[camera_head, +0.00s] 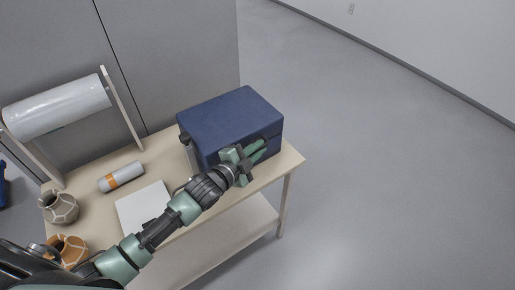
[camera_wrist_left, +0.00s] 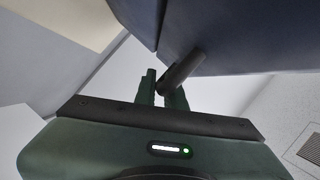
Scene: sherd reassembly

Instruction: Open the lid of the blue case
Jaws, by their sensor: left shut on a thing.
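The blue case (camera_head: 228,112) stands at the right end of the table. Its lid looks down, with the flat top facing up. My left gripper (camera_head: 256,151) is at the front side of the case, near its right end. In the left wrist view, the dark blue case (camera_wrist_left: 225,35) fills the upper right. A short dark bar-shaped handle (camera_wrist_left: 185,68) sticks out from it, between the fingers of my left gripper (camera_wrist_left: 162,88), which is shut on it. The fingers hide part of the handle in the head view. My right gripper is not in view.
On the table (camera_head: 285,163) are a white sheet (camera_head: 142,207), a grey cylinder with an orange band (camera_head: 121,177), and two patched pots (camera_head: 60,207), (camera_head: 70,250). A large roll on a stand (camera_head: 58,107) is at the back left. Floor right of the table is clear.

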